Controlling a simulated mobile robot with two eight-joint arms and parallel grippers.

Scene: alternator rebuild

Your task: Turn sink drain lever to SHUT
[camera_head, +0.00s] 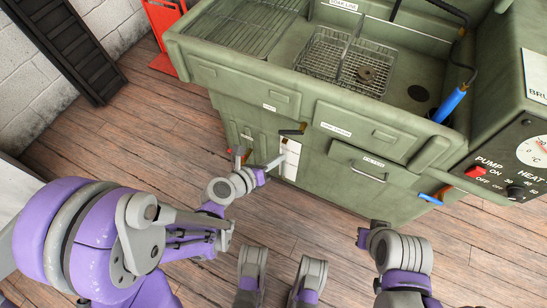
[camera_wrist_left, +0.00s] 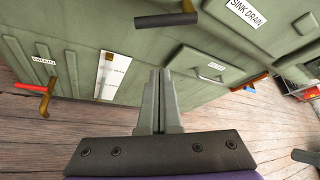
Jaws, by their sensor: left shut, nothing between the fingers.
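The sink drain lever (camera_head: 292,132) has a dark handle on a brass stem and sticks out from the green cabinet front, left of its label (camera_head: 336,129). In the left wrist view the lever (camera_wrist_left: 166,20) lies roughly level across the top, with the SINK DRAIN label (camera_wrist_left: 249,12) to its right. My left gripper (camera_head: 276,162) is near the cabinet, below the lever and apart from it. In the left wrist view its fingers (camera_wrist_left: 157,72) are together and empty. My right gripper (camera_head: 364,236) is at the lower right, its fingers unclear.
A white plate (camera_wrist_left: 113,75) is on the cabinet left of my fingers. A red-handled lever (camera_wrist_left: 30,88) sits further left, under a DRAIN label. A drawer handle (camera_head: 376,174) and blue-handled lever (camera_head: 430,199) stick out to the right. The wooden floor in front is mostly clear.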

